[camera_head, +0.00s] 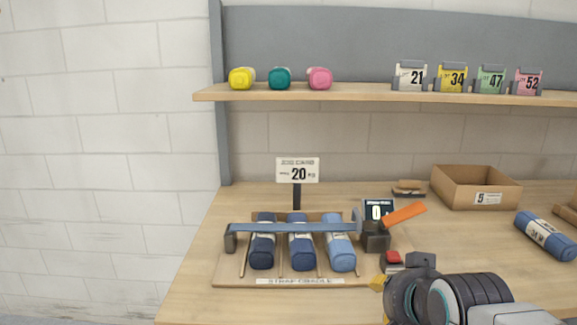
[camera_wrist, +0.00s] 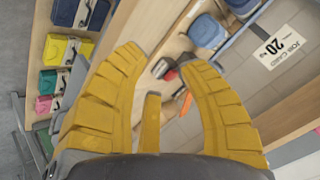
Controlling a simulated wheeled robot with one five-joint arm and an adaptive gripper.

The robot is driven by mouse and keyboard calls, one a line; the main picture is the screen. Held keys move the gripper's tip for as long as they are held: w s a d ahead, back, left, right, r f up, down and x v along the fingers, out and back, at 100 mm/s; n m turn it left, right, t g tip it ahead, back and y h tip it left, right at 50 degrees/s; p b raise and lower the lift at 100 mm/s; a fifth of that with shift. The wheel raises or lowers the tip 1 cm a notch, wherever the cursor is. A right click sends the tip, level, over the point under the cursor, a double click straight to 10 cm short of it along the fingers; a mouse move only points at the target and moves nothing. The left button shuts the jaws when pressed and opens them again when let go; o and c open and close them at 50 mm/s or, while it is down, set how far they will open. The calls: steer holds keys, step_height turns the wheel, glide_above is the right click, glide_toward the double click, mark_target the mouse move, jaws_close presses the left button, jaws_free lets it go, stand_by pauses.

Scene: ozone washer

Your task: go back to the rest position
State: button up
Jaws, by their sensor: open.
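My gripper (camera_wrist: 160,54) is open in the wrist view, its yellow fingers spread with nothing between them. In the head view my arm is at the lower right, and only a bit of yellow finger shows. The strap cradle (camera_head: 300,281) stands to the left of my arm, with three blue rolls (camera_head: 301,247) side by side in it. A blue strap (camera_head: 290,228) runs across them from the left post to the buckle block at right. Its orange lever (camera_head: 404,214) sticks up to the right. The gripper is apart from the cradle.
A small red-topped block (camera_head: 392,258) lies beside my arm. A sign reading 20 (camera_head: 298,171) stands behind the cradle. A cardboard box (camera_head: 463,197) and another blue roll (camera_head: 545,235) are at the right. A shelf (camera_head: 350,95) holds coloured rolls and number cards.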

steer(key=s+r+n+g+p, duration=0.3)
steer(key=s+n+g+p, duration=0.3)
steer(key=s+p, duration=0.5)
steer(key=shift+s+n, duration=1)
steer(key=shift+s, duration=1.95)
